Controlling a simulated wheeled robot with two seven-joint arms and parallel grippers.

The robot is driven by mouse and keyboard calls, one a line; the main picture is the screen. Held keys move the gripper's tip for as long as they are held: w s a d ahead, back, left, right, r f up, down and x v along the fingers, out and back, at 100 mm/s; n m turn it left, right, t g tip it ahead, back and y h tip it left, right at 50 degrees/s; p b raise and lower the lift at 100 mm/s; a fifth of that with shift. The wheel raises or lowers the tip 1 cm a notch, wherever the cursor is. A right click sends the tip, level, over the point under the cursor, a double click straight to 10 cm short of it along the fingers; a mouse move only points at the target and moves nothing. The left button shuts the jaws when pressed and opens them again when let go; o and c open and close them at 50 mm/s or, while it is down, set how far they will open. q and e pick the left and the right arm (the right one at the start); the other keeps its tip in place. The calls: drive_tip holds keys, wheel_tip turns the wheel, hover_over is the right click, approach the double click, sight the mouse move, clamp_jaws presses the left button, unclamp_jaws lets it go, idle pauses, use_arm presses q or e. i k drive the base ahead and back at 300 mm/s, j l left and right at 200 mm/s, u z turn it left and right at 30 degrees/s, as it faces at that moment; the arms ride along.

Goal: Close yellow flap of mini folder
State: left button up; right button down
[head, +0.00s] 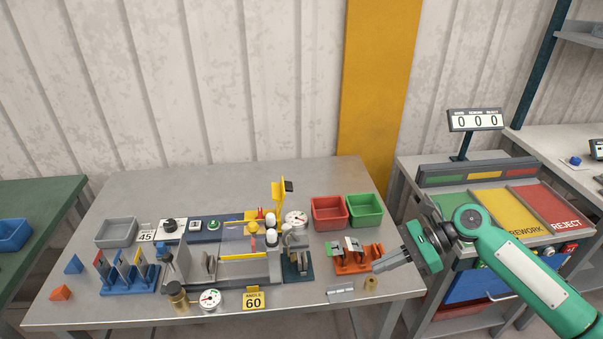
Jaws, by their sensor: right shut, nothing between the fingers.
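The grey bending machine (232,271) stands in the middle of the grey bench. A yellow upright piece (277,194) with a dark block at its top stands raised at the back right of the machine. It looks like a flap standing open, but its hinge is hidden behind small parts. A yellow strip (245,257) runs along the machine's front. My right gripper (378,267) is shut and empty. It is just right of an orange fixture (352,266), well to the right of the yellow piece and apart from it. My left gripper is not in view.
Red (330,213) and green (365,211) bins stand at the bench's back right. A blue rack (130,285) with upright plates is at left. A gauge (208,300) and an angle sign (253,299) stand in front. The bench's back left is clear.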

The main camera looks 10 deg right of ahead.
sight(278, 190)
drive_tip(key=i, duration=1.15)
